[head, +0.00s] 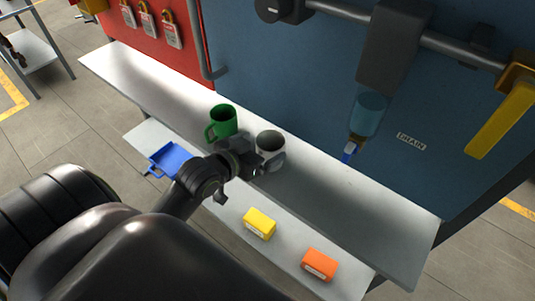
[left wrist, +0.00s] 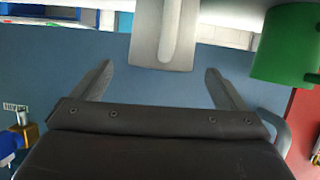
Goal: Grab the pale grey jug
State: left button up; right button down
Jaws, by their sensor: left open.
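The pale grey jug (head: 271,143) stands upright on the upper grey shelf, its dark opening facing up, to the right of a green mug. In the left wrist view the jug (left wrist: 147,40) shows at the top middle with its handle towards the camera. My left gripper (head: 265,168) is at the jug's near side, with its fingers open. In the left wrist view the open fingers (left wrist: 159,70) are on either side of the jug's line. I cannot tell whether the jug is between the tips. The gripper hides the jug's lower front. My right gripper is not in view.
The green mug (head: 223,121) stands close to the left of the jug. A blue tray (head: 170,159), a yellow box (head: 259,223) and an orange box (head: 319,264) sit on the lower shelf. A blue panel (head: 290,70) rises behind. The upper shelf (head: 370,225) is clear at right.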

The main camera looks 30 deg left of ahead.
aim_at(279, 138)
pick_arm(q)
jog(key=p+x, duration=0.1)
jog(key=x, duration=0.3)
jog(key=shift+f, duration=0.15)
jog(key=c, duration=1.1)
